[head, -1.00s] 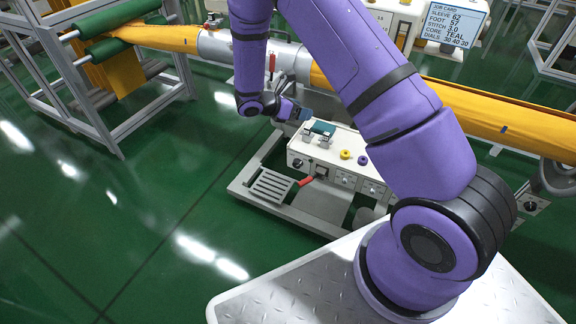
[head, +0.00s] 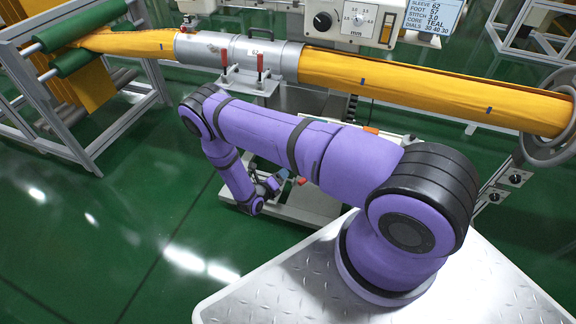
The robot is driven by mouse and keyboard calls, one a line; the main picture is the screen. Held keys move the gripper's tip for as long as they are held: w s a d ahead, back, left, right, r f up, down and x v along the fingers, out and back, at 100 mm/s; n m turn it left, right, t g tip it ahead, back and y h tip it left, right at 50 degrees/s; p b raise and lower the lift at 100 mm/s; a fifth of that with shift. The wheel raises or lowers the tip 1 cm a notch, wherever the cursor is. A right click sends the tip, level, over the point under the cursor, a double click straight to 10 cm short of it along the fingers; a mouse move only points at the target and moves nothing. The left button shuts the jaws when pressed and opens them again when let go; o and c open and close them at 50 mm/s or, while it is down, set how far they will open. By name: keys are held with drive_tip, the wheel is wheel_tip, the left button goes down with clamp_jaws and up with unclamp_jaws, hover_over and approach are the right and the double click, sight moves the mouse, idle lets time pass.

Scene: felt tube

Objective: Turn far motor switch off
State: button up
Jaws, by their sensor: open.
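My gripper (head: 277,181) is low in front of the machine base, left of my upper arm. Its fingers are small and partly hidden in the head view, and they look apart and empty. The control box behind my arm is almost wholly covered. A small red piece (head: 302,181) shows just right of the gripper, apart from it as far as I can see. An orange-red piece (head: 370,130) shows above my arm. Small boxes with black knobs (head: 515,178) are at the right below the handwheel. I cannot tell which part is the far motor switch.
A yellow felt tube (head: 430,90) runs across the back through a grey metal sleeve (head: 240,52) with two red-handled clamps (head: 260,62). A white machine head (head: 350,20) and job card (head: 432,15) are above. A roller frame (head: 70,90) stands left. Green floor (head: 90,230) is open at front left.

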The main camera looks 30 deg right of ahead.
drive_tip(key=x, duration=1)
drive_tip(key=shift+d+f, duration=0.2)
drive_tip(key=shift+d, duration=0.15)
drive_tip(key=shift+w, duration=0.15)
drive_tip(key=c, duration=0.9)
